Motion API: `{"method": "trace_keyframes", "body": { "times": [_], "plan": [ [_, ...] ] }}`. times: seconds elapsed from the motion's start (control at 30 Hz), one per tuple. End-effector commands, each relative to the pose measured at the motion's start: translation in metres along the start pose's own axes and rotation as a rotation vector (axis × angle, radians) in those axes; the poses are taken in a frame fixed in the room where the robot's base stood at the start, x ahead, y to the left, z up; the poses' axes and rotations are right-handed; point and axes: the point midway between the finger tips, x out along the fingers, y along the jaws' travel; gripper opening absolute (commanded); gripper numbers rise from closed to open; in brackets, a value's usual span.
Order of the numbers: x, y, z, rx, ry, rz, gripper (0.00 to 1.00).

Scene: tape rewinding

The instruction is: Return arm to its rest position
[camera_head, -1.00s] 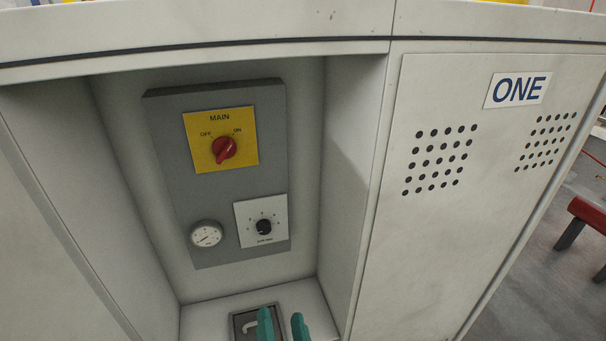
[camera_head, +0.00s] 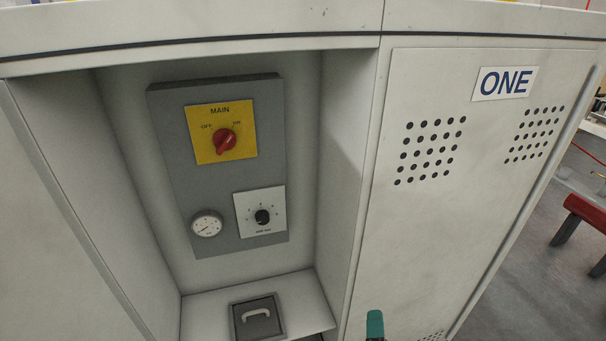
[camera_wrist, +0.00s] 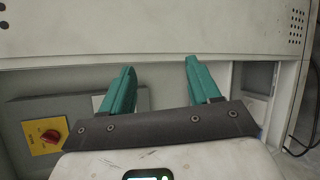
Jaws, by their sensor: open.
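My gripper shows in the wrist view (camera_wrist: 160,66) with two teal fingers spread apart and nothing between them. In the head view only one teal fingertip (camera_head: 375,325) shows at the bottom edge, right of the cabinet recess and in front of the cabinet face. The rest of my arm is out of that view. The grey control panel (camera_head: 217,180) in the recess carries a red knob (camera_head: 224,140) on a yellow MAIN plate, a round gauge (camera_head: 207,225) and a black dial (camera_head: 262,216). My gripper is apart from all of them.
A grey hatch with a pale handle (camera_head: 257,313) lies on the recess floor. The recess side wall (camera_head: 345,160) stands beside the white cabinet door marked ONE (camera_head: 505,83). A red bench (camera_head: 588,212) stands on the open floor at the far right.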

Motion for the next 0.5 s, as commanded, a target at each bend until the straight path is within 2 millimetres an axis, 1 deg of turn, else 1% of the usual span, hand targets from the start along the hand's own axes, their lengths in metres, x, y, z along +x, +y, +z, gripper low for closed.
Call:
{"method": "trace_keyframes", "body": {
  "times": [0.03, 0.07, 0.1, 0.13, 0.17, 0.2, 0.23, 0.27, 0.3, 0.37, 0.4, 0.5],
  "plan": [
    [0.000, -0.019, 0.022, 0.109, -0.038, -0.075, 0.62],
    [-0.001, -0.032, 0.035, 0.187, -0.063, -0.127, 0.62],
    [-0.004, -0.051, 0.052, 0.304, -0.101, -0.203, 0.62],
    [-0.008, -0.067, 0.065, 0.397, -0.133, -0.264, 0.62],
    [-0.013, -0.084, 0.077, 0.493, -0.167, -0.326, 0.62],
    [-0.022, -0.106, 0.091, 0.624, -0.216, -0.414, 0.62],
    [-0.031, -0.123, 0.100, 0.724, -0.255, -0.479, 0.62],
    [-0.041, -0.139, 0.107, 0.822, -0.295, -0.546, 0.62],
    [-0.056, -0.158, 0.115, 0.947, -0.348, -0.632, 0.62],
    [-0.079, -0.181, 0.121, 1.109, -0.422, -0.751, 0.62],
    [-0.094, -0.194, 0.122, 1.201, -0.468, -0.824, 0.62],
    [-0.126, -0.212, 0.122, 1.370, -0.562, -0.969, 0.62]
  ]
}}
